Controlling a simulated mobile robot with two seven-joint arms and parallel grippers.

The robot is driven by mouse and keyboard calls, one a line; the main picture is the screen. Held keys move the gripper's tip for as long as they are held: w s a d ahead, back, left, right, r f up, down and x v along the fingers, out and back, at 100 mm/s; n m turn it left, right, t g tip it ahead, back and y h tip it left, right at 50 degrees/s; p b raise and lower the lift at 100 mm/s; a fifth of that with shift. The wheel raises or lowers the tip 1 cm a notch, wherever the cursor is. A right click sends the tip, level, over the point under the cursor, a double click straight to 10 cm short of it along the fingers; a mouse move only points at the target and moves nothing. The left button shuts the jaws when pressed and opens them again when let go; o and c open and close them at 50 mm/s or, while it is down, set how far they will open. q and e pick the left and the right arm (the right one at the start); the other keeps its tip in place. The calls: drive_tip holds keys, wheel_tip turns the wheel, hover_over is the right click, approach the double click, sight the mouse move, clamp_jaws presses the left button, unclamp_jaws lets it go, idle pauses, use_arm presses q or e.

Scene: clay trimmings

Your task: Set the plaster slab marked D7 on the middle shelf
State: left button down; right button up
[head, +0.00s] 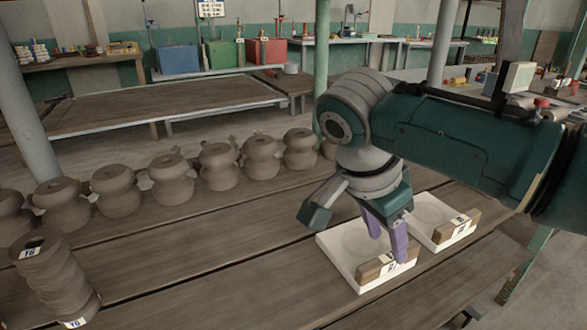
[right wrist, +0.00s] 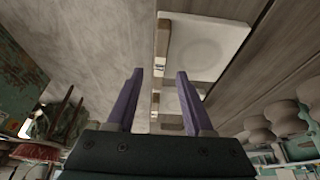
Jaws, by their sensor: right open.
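Two white plaster slabs lie side by side on the wooden table in the head view, a nearer one (head: 340,262) and a farther one (head: 425,208). Each has a shallow round recess and a brown block with a small label along one edge. I cannot read either label as D7. My right gripper (head: 386,236), with purple fingers, is open, pointing down at the nearer slab by its brown block (head: 370,275); I cannot tell whether it touches. In the right wrist view, the open fingers (right wrist: 160,74) have one slab (right wrist: 206,50) ahead and another (right wrist: 172,102) partly between them. My left gripper is out of view.
A row of double-bellied clay pots (head: 218,166) stands along the table's far side. A stack of clay rings (head: 55,275) with labels stands at the left front. The middle tabletop (head: 220,255) is clear. A green post (head: 321,65) rises behind. I cannot make out a middle shelf.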

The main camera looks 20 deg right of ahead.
drive_tip(key=p+v, duration=0.1)
drive_tip(key=v, duration=0.6)
drive_tip(key=s+a+f+n+t+y, duration=0.1)
drive_tip(key=s+a+f+n+y, duration=0.4)
drive_tip(key=s+n, duration=0.6)
drive_tip(key=s+r+n+t, duration=0.1)
drive_tip(key=s+n+t, duration=0.1)
drive_tip(key=s+n, duration=0.6)
drive_tip(key=shift+s+r, duration=0.35)
drive_tip(key=shift+s, duration=0.2)
drive_tip(key=shift+d, duration=0.15)
